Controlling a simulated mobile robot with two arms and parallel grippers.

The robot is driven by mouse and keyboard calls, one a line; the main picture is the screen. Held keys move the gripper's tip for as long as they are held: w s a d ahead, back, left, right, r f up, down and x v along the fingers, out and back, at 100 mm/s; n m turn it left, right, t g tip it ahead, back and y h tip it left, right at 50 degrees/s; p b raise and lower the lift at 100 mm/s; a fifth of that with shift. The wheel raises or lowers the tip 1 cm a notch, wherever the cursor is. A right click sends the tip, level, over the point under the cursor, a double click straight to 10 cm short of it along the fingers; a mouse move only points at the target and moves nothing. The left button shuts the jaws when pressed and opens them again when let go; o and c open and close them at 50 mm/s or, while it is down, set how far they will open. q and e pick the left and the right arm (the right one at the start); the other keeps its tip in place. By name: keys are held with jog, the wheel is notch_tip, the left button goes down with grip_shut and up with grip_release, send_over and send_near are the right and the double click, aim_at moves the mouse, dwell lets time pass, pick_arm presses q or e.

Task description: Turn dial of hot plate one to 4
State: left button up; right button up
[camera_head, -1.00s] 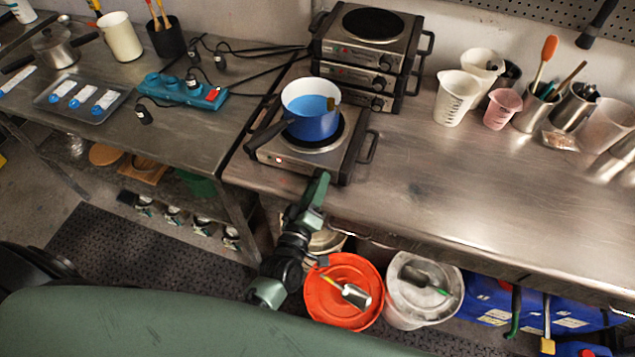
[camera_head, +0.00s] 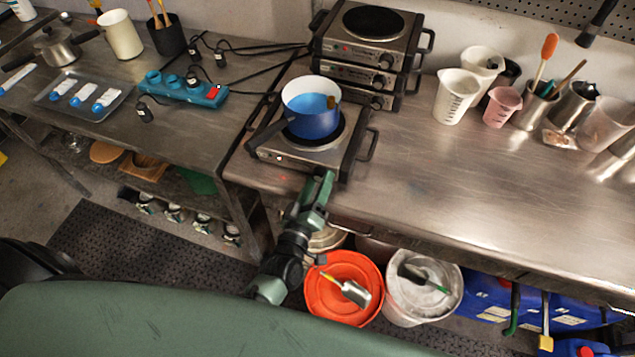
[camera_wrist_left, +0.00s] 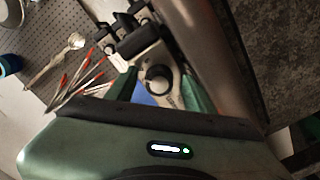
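A hot plate (camera_head: 352,150) stands at the front left of the steel bench, with a blue pot (camera_head: 312,122) on it. My left gripper (camera_head: 322,180) is at its front edge, toward the right end, and hides its dial in the head view. In the left wrist view a round black dial (camera_wrist_left: 158,78) on a light metal panel shows between the two green fingers of my left gripper (camera_wrist_left: 160,90). The fingers are spread, one on each side of the dial. I cannot tell whether they touch it. My right gripper is not in view.
More hot plates are stacked (camera_head: 368,50) behind. A pink cup (camera_head: 502,106) and beakers stand at the back right. An orange bucket (camera_head: 318,300) is below the bench edge. The bench's right middle is clear.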

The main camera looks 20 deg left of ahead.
pick_arm(q)
jog(key=s+b, duration=0.2)
jog(key=s, duration=0.6)
jog(key=shift+a, duration=0.15)
jog(key=shift+w, duration=0.1)
dwell(0.4)
jog(key=s+f+m+g+h+b, duration=0.1)
jog(key=s+f+m+g, duration=0.2)
jog(key=f, duration=0.7)
jog(key=s+f+m+g+b, duration=0.1)
jog(key=s+f+m+g, duration=0.3)
jog(key=f, duration=0.6)
jog(key=s+f+g+h+b, duration=0.1)
jog(key=s+f, duration=0.3)
jog(key=f, duration=0.6)
jog(key=s+a+f+m+g+y, duration=0.1)
jog(key=s+a+f+g, duration=0.2)
jog(key=s+f, duration=0.2)
jog(key=s+a+f+m+g+b, duration=0.1)
jog(key=s+a+f+m+g, duration=0.1)
jog(key=s+f, duration=0.4)
jog(key=s+a+f+m+g+y, duration=0.1)
jog(key=s+a+f+g, duration=0.3)
jog(key=s, duration=0.9)
notch_tip(320, 180, down, 2)
jog(key=shift+f+y, duration=0.1)
jog(key=shift+y, duration=0.2)
